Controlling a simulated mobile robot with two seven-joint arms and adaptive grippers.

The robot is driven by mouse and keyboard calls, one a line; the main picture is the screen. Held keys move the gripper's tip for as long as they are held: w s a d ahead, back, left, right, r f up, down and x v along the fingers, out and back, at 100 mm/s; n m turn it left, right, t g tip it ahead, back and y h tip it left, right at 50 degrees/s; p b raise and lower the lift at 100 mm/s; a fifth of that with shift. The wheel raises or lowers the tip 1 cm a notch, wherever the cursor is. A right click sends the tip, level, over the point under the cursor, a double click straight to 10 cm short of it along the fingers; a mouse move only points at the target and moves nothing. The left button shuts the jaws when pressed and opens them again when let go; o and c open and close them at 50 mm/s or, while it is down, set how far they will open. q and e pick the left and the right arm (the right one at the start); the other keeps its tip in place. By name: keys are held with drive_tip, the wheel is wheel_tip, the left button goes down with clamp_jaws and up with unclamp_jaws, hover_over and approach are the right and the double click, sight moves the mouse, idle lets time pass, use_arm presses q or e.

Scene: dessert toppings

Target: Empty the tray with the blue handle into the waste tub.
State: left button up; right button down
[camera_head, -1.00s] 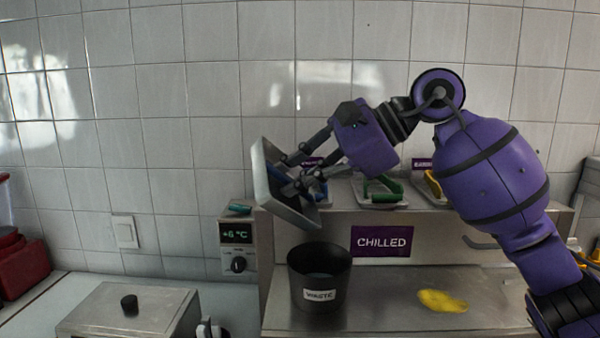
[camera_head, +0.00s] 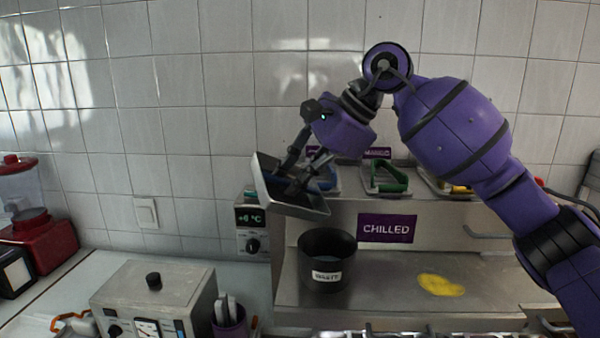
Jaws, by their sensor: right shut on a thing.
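My right gripper (camera_head: 299,180) is shut on the handle side of a grey metal tray (camera_head: 262,190) and holds it in the air. The fingers hide most of the tray's handle. The tray is tilted, its left end higher, and the part of its inside that shows looks dark with no clear contents. The black waste tub (camera_head: 327,272), labelled WASTE, stands upright on the steel counter, below and slightly right of the tray, apart from it. Something greyish shows inside the tub, too dim to identify. My left gripper is not in view.
Behind, a steel CHILLED unit (camera_head: 425,208) holds trays, one with a green handle (camera_head: 388,182). A yellow patch (camera_head: 440,285) lies on the counter right of the tub. A temperature box (camera_head: 250,230) stands left, and a metal appliance (camera_head: 150,292) is at front left.

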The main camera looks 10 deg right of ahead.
sight(284, 196)
drive_tip(key=shift+w+a+f+h+p, duration=0.15)
drive_tip(key=shift+a+f+h+p, duration=0.25)
drive_tip(key=shift+h, duration=0.4)
drive_tip(key=shift+w+a+f+g+h, duration=0.1)
drive_tip(key=shift+a+f+g+h, duration=0.2)
drive_tip(key=shift+g+h, duration=0.2)
drive_tip(key=shift+w+a+f+h, duration=0.1)
drive_tip(key=shift+a+f+h, duration=0.05)
drive_tip(key=shift+f+h, duration=0.35)
drive_tip(key=shift+w+a+f+g+h, duration=0.1)
drive_tip(key=shift+a+f+g+h, duration=0.1)
drive_tip(key=shift+f+g+h, duration=0.6)
drive_tip(key=shift+r+h, duration=0.45)
drive_tip(key=shift+h, duration=0.25)
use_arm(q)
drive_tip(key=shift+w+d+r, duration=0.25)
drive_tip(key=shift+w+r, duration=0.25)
use_arm(e)
drive_tip(key=shift+r, duration=0.1)
